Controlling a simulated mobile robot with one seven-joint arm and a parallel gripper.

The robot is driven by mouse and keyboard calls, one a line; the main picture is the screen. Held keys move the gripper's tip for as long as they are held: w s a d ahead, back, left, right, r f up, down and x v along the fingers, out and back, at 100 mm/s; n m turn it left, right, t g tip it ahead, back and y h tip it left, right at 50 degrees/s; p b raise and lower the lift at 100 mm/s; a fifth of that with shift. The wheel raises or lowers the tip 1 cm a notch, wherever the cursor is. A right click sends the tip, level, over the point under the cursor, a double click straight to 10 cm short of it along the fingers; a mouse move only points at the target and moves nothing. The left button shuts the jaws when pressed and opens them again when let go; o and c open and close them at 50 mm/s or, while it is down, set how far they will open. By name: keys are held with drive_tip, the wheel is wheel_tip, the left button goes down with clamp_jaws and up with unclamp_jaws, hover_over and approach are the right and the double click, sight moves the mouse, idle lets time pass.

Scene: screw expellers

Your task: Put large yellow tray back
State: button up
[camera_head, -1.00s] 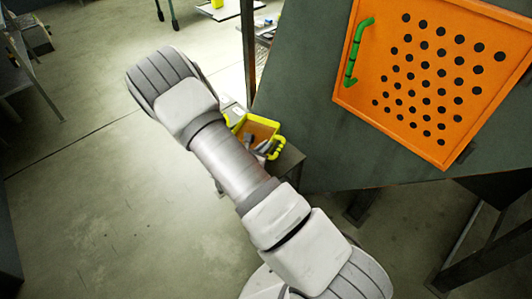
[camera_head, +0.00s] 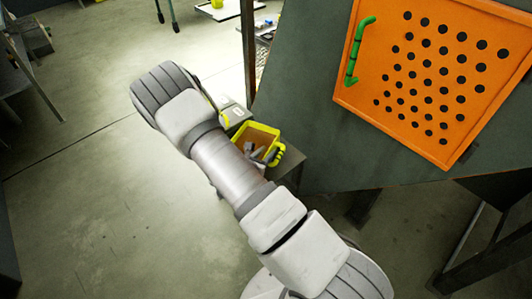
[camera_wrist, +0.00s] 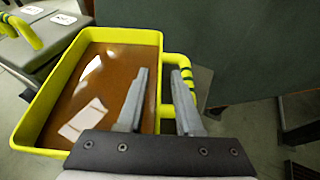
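The large yellow tray (camera_wrist: 88,32) has a yellow rim and a brown inside with pale glints. It fills the left half of the wrist view, with a yellow, dark-banded handle (camera_wrist: 188,64) on its right side. In the head view the tray (camera_head: 258,126) shows beside my arm, partly hidden by it. My gripper (camera_wrist: 160,73) is at the tray's right side, fingers apart. The left finger overlaps the tray's inside and the right finger overlaps the handle loop. The tray's right wall shows between them. Contact and finger depth cannot be told.
A grey block with white labels (camera_wrist: 35,12) and a yellow handle (camera_wrist: 26,33) stands left of the tray. A dark green machine wall (camera_head: 310,130) with an orange perforated panel (camera_head: 430,80) rises at right. Open floor (camera_head: 80,200) lies to the left.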

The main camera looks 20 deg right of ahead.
drive_tip(key=shift+r, duration=0.15)
drive_tip(key=shift+s+a+r, duration=0.15)
drive_tip(key=shift+a, duration=0.1)
drive_tip(key=p+v, duration=0.2)
drive_tip(key=v, duration=0.9)
drive_tip(key=s+d+r+m+g, duration=0.3)
drive_tip(key=s+r+m+g, duration=0.1)
drive_tip(key=r+m, duration=0.45)
drive_tip(key=s+d+r+m+g, duration=0.4)
drive_tip(key=r+m, duration=0.3)
drive_tip(key=r, duration=0.3)
drive_tip(key=s+a+r+m+t+y, duration=0.2)
drive_tip(key=s+a+r+m+y, duration=0.2)
drive_tip(key=r, duration=0.3)
drive_tip(key=s+a+r+m+t+y, duration=0.2)
drive_tip(key=s+a+r+m+y, duration=0.2)
drive_tip(key=s+r+m+y, duration=0.1)
drive_tip(key=shift+s+r+m+y, duration=0.3)
drive_tip(key=shift+s+r+m, duration=0.55)
drive_tip(key=shift+r, duration=0.15)
drive_tip(key=shift+o, duration=0.4)
drive_tip(key=shift+s+a+r, duration=0.1)
drive_tip(key=shift+a+r, duration=0.15)
drive_tip(key=shift+r, duration=0.1)
drive_tip(key=shift+a, duration=0.15)
